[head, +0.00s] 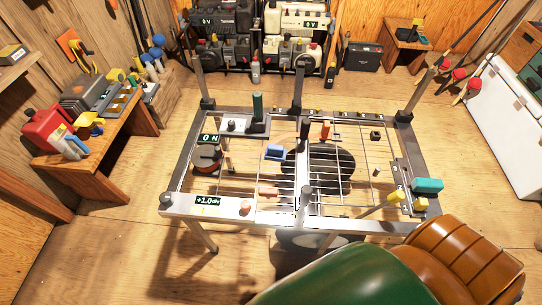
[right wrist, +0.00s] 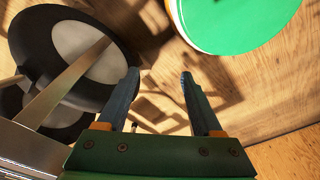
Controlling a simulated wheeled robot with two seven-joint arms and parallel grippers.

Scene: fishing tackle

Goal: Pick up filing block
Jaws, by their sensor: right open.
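No piece can be named the filing block with certainty. Small blocks lie on the metal frame table (head: 180,205) in the head view: a blue block (head: 274,152) left of centre, a salmon block (head: 268,192) near the front, and a teal block (head: 428,185) at the right end. My right gripper (right wrist: 160,78) shows in the right wrist view, open, with nothing between its fingers. It points at wooden boards and shadows, and none of these blocks shows there. My left gripper is in neither view.
Upright posts and thin rods rise around the frame table. A green and orange rounded shape (head: 345,278) fills the head view's lower right. A wooden bench (head: 95,160) with tools stands left, a white chest (head: 505,125) right. A dark disc (right wrist: 75,60) is close to the right wrist.

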